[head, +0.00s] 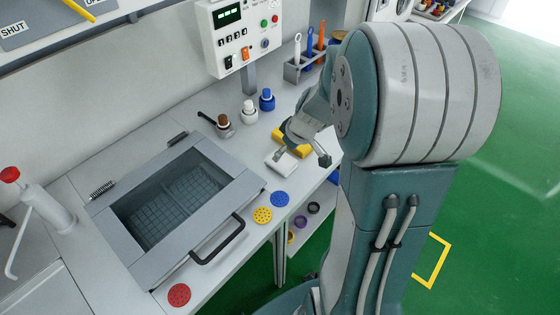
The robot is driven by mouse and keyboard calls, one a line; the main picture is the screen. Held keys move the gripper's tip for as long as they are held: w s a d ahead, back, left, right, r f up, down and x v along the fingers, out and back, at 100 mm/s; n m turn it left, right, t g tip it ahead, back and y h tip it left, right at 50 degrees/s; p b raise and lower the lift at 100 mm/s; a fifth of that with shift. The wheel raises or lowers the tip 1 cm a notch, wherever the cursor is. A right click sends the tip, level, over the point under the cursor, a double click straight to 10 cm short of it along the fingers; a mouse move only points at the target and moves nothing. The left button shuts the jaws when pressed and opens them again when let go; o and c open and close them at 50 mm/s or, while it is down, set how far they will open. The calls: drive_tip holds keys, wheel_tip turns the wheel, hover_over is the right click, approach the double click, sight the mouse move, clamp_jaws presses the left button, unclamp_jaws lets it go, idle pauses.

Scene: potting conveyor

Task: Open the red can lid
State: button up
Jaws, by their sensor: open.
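My gripper (303,156) is open and empty over the right part of the counter, far from the can.
A sunken basin with a grey frame (143,247) and a black handle (218,240) lies between the can and my gripper. Red (179,295), yellow (262,215) and blue (280,198) discs lie along the front edge. Small bottles (249,111) and a control box (238,35) stand behind.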

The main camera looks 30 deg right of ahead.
sight(281, 159)
drive_tip(key=x, duration=0.6)
drive_tip(key=shift+d+f, duration=0.15)
drive_tip(key=shift+f, duration=0.3)
drive_tip(key=c, duration=0.9)
drive_tip(key=shift+r, duration=0.5)
wheel_tip(281, 159, up, 3)
drive_tip(key=shift+f, duration=0.15)
drive_tip(key=s+a+r, duration=0.2)
drive_tip(key=s+r, duration=0.1)
drive_tip(key=s, duration=0.1)
drive_tip(key=s+a+r, duration=0.6)
drive_tip(key=s, duration=0.1)
drive_tip(key=shift+s+r, duration=0.2)
drive_tip(key=shift+s, duration=0.15)
